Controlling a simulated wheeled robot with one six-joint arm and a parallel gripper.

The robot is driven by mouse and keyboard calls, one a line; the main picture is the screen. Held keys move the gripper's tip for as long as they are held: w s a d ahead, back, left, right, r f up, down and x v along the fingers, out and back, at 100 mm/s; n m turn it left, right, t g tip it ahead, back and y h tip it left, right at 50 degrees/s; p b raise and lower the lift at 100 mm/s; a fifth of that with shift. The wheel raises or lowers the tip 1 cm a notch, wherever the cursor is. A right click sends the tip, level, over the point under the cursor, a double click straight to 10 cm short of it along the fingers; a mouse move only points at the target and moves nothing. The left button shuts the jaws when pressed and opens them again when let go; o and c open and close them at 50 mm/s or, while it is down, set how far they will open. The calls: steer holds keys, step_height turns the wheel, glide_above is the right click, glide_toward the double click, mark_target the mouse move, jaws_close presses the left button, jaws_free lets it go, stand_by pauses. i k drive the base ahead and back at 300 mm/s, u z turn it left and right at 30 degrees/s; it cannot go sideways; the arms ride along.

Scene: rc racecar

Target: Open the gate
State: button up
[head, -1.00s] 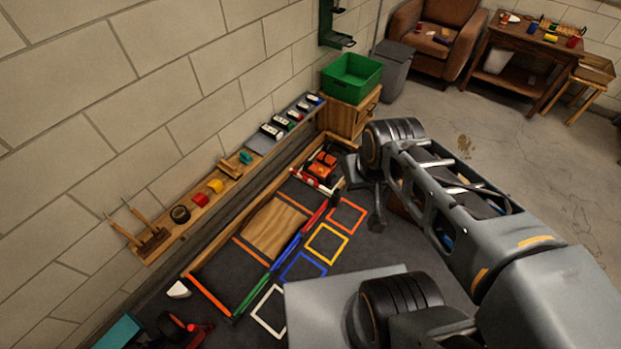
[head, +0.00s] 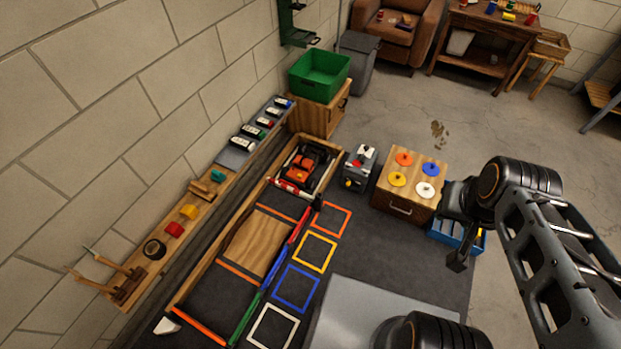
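The gate looks to be the red-and-white bar (head: 291,188), lying across the near end of a wooden-walled bay. An orange-and-black toy racecar (head: 303,165) stands in the bay just behind the bar. The bar's right end is close to a small dark post with a red top (head: 317,202). My gripper (head: 457,263) is at the right, well apart from the bar, over the floor near a blue crate. It is small and dark here, and its fingers cannot be made out.
A wooden box with coloured discs (head: 407,208) stands between the bay and my gripper. A grey device (head: 359,167) stands right of the bay. The blue crate (head: 445,233) is partly hidden by my arm. Coloured floor squares (head: 315,250) lie in front. A green bin (head: 320,68) stands behind.

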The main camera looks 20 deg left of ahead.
mark_target(278, 184)
steer(key=z, duration=0.1)
steer(key=i, duration=1.4)
steer(key=u, duration=2.05)
steer(key=i, duration=0.5)
steer(key=u, duration=0.05)
